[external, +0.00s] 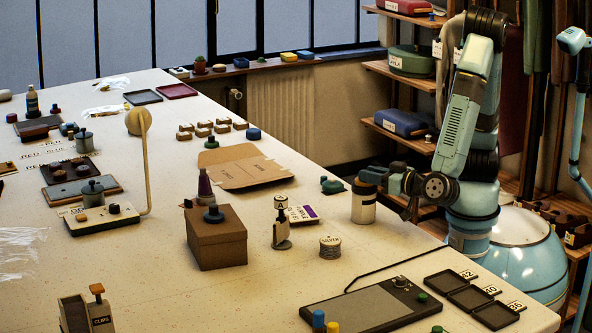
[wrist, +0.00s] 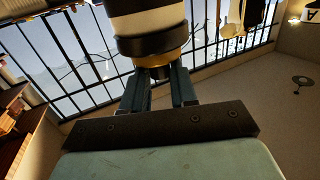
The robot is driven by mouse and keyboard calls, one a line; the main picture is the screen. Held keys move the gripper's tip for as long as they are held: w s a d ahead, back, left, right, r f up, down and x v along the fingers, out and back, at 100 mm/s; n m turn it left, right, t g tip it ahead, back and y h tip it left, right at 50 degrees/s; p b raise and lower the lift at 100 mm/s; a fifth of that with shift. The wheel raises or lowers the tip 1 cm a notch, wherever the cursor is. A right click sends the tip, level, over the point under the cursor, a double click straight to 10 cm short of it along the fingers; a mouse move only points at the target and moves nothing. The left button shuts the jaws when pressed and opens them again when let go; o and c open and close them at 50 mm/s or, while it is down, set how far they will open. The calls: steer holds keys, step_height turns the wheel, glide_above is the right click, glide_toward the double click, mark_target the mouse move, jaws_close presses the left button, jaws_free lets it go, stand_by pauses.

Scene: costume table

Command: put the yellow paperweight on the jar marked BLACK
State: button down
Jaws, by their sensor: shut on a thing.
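The yellow paperweight (external: 371,174) shows as a dull yellow-brown disc on top of a pale jar (external: 363,208) with a dark lid, near the table's right edge. In the wrist view, which looks upside down, the yellow paperweight (wrist: 160,62) lies against the dark lid of the jar (wrist: 150,22). My gripper (external: 383,182) comes from the right at the jar's top. In the wrist view my gripper (wrist: 158,78) is shut on the paperweight's dark knob. The paperweight appears to touch the lid. No marking on the jar can be read from here.
A silver tin (external: 330,247), a stamp (external: 281,225) and a green paperweight (external: 331,185) stand near the jar. A brown box (external: 216,240) with a blue paperweight on it is further left. A tablet (external: 370,306) lies in front. The table between tin and jar is clear.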

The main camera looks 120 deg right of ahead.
steer(key=c, duration=0.9)
jaws_free()
